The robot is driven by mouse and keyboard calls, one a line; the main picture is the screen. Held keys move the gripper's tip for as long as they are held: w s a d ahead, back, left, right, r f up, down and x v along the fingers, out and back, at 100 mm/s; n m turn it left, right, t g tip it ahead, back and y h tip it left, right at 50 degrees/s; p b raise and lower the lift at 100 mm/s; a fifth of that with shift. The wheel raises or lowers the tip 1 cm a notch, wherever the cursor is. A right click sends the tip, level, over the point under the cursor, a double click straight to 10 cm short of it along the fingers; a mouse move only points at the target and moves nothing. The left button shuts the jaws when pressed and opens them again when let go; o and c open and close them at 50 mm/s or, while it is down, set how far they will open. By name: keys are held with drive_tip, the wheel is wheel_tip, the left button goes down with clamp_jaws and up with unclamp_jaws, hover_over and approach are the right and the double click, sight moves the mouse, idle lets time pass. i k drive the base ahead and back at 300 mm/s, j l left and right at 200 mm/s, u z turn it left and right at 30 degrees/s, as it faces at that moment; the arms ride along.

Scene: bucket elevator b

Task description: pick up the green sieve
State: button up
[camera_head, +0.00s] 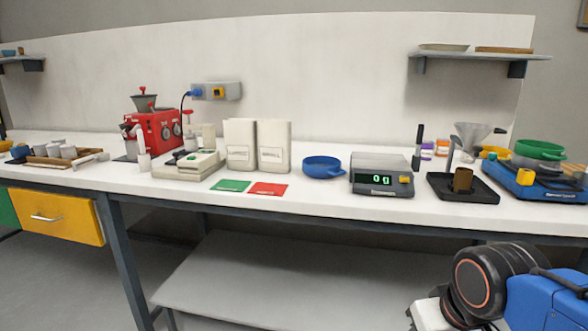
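The green sieve (540,149) is a round green bowl shape with a small handle or tab at its right. It sits at the far right of the bench, at or on top of a blue machine (535,187). I cannot tell exactly what bears it. Part of my arm shows large at the bottom right, below the bench top and apart from the sieve. My gripper's fingers are not in view.
The white bench (330,199) also holds a digital scale (382,175), a blue sieve (322,168), a black tray (463,188) with a brown cup, and two cream packages. A red machine (158,130) stands left. A shelf (475,57) hangs above right.

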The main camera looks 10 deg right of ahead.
sight(532, 149)
drive_tip(key=z, duration=1.25)
